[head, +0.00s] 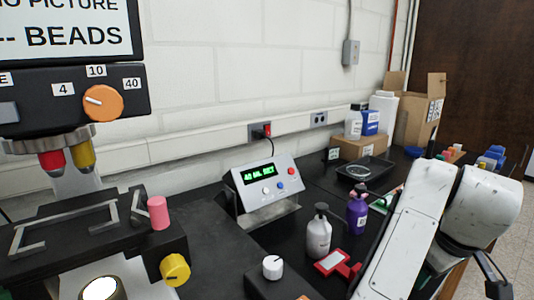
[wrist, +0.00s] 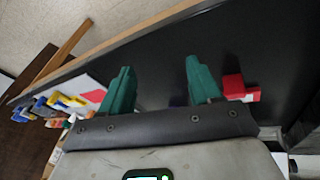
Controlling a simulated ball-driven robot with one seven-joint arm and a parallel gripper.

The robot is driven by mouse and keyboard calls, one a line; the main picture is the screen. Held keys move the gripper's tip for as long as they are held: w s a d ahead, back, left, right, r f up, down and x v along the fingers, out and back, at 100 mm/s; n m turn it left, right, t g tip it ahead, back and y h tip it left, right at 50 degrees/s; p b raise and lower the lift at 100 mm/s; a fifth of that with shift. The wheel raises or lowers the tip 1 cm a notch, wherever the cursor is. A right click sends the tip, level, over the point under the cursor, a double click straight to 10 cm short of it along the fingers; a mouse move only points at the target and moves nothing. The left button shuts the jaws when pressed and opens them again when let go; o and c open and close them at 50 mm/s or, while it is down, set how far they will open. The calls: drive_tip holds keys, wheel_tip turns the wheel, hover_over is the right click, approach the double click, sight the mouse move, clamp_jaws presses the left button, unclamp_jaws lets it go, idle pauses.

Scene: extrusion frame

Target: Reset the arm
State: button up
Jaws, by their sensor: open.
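My gripper (wrist: 156,88) shows in the wrist view with its two green fingers spread wide apart. Nothing is between the fingers, and the black bench top (wrist: 155,55) lies beyond them. A red object (wrist: 240,88) is beside the right finger in that view. In the head view my white arm is at the right, over the bench's right side, and the gripper itself cannot be made out.
A microscope with an orange knob (head: 102,102) stands at the left. A control box (head: 268,184), a grey bottle (head: 318,235), a purple bottle (head: 357,212) and a red-framed item (head: 337,263) stand near my arm. Boxes (head: 415,120) and a black tray (head: 366,169) are behind.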

drive_tip(key=s+d+f+m+h+p, duration=0.1)
drive_tip(key=s+d+f, duration=0.2)
drive_tip(key=s+f, duration=0.35)
drive_tip(key=s+d+f+m+h+p, duration=0.1)
drive_tip(key=s+d+f, duration=0.2)
drive_tip(key=s+f, duration=0.4)
drive_tip(key=s+a+f+g+y, duration=0.1)
drive_tip(key=s+a+f, duration=0.2)
drive_tip(key=s, duration=0.3)
drive_tip(key=s+a+f+m+g+y, duration=0.1)
drive_tip(key=s+a+f, duration=0.3)
drive_tip(key=s+f, duration=0.1)
drive_tip(key=s+a+f+m+y+p, duration=0.1)
drive_tip(key=s+a+f, duration=0.2)
drive_tip(key=s, duration=0.5)
drive_tip(key=shift+a+f+g, duration=0.25)
drive_tip(key=shift+f+g, duration=0.15)
drive_tip(key=shift+f, duration=0.1)
